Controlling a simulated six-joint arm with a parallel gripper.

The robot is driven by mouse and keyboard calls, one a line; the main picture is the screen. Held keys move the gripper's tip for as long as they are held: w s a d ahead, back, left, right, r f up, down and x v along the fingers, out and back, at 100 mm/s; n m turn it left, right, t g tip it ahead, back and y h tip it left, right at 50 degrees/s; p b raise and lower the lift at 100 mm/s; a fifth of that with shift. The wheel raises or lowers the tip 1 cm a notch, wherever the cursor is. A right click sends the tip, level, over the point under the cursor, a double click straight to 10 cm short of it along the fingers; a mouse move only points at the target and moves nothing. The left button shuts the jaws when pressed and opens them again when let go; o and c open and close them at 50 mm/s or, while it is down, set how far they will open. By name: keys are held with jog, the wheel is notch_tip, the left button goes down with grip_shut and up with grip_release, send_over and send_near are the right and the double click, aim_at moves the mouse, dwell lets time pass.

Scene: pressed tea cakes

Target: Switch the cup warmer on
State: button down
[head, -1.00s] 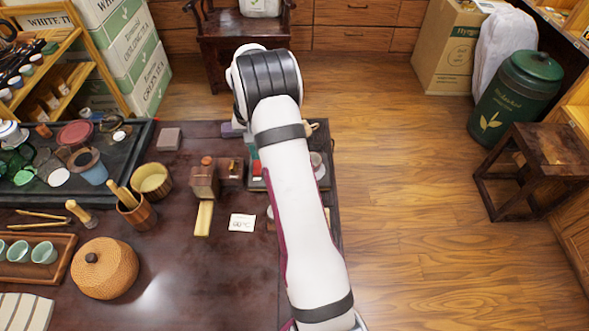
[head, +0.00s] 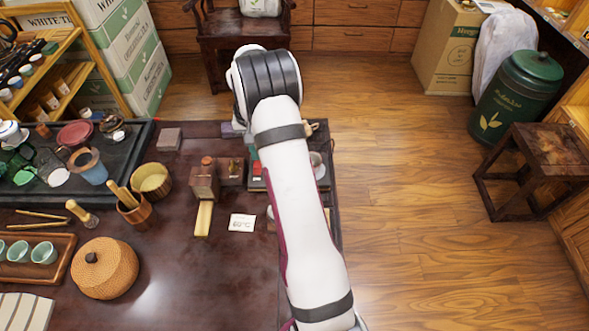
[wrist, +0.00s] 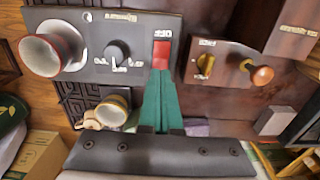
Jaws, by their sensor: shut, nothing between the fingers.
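A dark panel that looks like the cup warmer (wrist: 90,78) fills the upper left of the wrist view. It bears a white cup with a red rim (wrist: 40,55), a black dial (wrist: 117,52) and a red switch (wrist: 161,55) with a small label above it. My gripper (wrist: 161,76) has green fingers, closed together and empty. Their tips are at the near edge of the red switch; I cannot tell whether they touch it. In the head view, my arm covers much of the warmer (head: 257,185); the red switch (head: 257,168) shows at its left side.
A wooden box with a brass knob and a copper knob (wrist: 225,68) stands right beside the warmer in the wrist view. A second cup (wrist: 112,108) is near my fingers.

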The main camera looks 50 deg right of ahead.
jog(key=shift+f, duration=0.9)
jog(key=shift+r, duration=3.55)
jog(key=s+a+r+n, duration=0.1)
jog(key=s+a+r, duration=0.5)
jog(key=a, duration=0.3)
jog(key=s+a+r+n, duration=0.1)
jog(key=s+a+r, duration=0.45)
jog(key=a, duration=0.25)
jog(key=s+a+y, duration=0.1)
jog(key=s+a, duration=0.3)
jog(key=s, duration=0.5)
jog(key=s+a+n, duration=0.1)
jog(key=s+a, duration=0.4)
jog(key=s, duration=0.3)
jog(key=shift+s+a+f+y, duration=0.25)
jog(key=shift+s+f+y, duration=0.15)
jog(key=shift+f, duration=0.05)
